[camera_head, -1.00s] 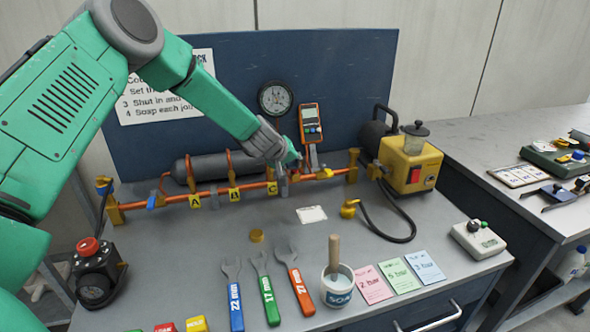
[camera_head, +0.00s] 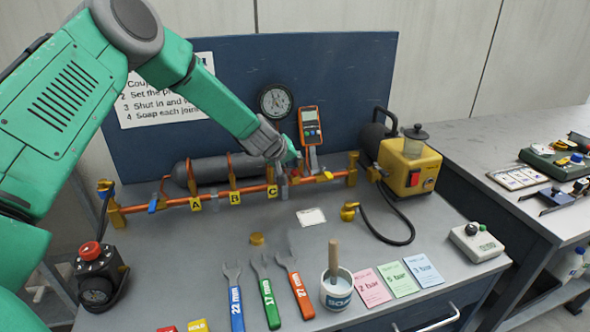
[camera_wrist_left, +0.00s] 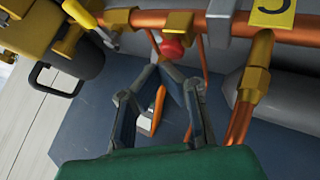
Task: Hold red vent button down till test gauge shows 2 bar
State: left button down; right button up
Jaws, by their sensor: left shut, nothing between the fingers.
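The red vent button (camera_wrist_left: 172,49) shows in the left wrist view beside the copper pipe (camera_wrist_left: 130,20). My left gripper (camera_wrist_left: 166,68) is shut and empty, with its fingertips at the button; I cannot tell whether they touch or press it. In the head view my left gripper (camera_head: 283,176) is at the pipe, right of the C tag, and hides the button. A round dial gauge (camera_head: 276,99) hangs on the blue board; its needle is too small to read. An orange handheld meter (camera_head: 311,126) stands to its right, its reading also unreadable. My right gripper is not in view.
A yellow pump (camera_head: 408,166) with a hose stands right of the pipe. Wrenches (camera_head: 266,295), a soap pot (camera_head: 336,290) and coloured bar cards (camera_head: 398,277) lie at the front. A black device with a red knob (camera_head: 90,250) stands at left.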

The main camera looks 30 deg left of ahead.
aim_at(294, 171)
pick_arm(q)
jog(key=shift+r, duration=0.25)
jog(key=shift+r+p, duration=2.2)
jog(key=shift+r, duration=0.25)
dwell(1.3)
